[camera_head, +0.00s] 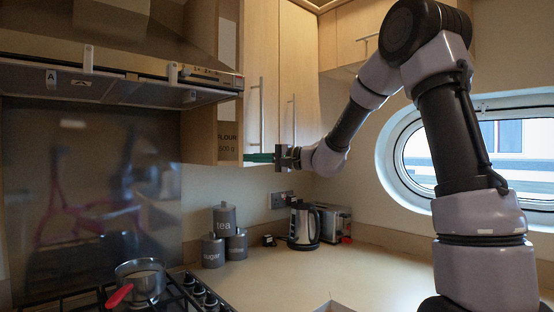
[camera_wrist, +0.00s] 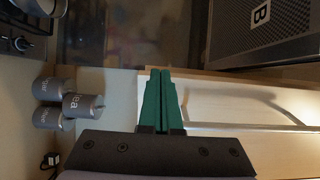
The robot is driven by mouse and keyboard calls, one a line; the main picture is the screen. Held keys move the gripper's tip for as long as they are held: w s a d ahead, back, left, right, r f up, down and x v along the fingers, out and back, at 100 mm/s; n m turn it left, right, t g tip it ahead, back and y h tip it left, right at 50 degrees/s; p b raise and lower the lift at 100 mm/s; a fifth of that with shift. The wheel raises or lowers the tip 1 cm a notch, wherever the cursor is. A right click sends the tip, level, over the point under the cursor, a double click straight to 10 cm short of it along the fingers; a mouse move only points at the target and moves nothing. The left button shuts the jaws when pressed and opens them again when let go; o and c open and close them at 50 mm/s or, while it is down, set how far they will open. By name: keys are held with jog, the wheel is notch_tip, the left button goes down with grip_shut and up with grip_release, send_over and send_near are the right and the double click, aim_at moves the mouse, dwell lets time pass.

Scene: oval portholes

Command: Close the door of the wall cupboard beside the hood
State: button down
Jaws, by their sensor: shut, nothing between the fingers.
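The wall cupboard (camera_head: 200,135) hangs just right of the hood. Its pale wood door (camera_head: 262,60) has a vertical bar handle and appears partly open. A strip left of the door shows "FLOUR" lettering, seemingly on something inside. My gripper (camera_head: 260,157) is at the door's bottom edge, its green fingers pointing left. In the wrist view the fingers (camera_wrist: 160,98) are shut together with nothing between them, close beside pale cupboard panels (camera_wrist: 235,105). I cannot tell whether they touch the door.
Grey canisters (camera_head: 225,235), a kettle (camera_head: 303,226) and a toaster (camera_head: 335,222) stand on the counter below. A pan (camera_head: 140,280) sits on the hob. An oval window (camera_head: 480,150) is at right, behind my arm.

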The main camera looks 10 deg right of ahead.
jog(key=w+a+t, duration=0.1)
jog(key=w+a, duration=0.7)
jog(key=a, duration=0.3)
jog(key=shift+a+m+h, duration=0.2)
jog(key=shift+m+h, duration=0.1)
jog(key=shift+w+r, duration=0.1)
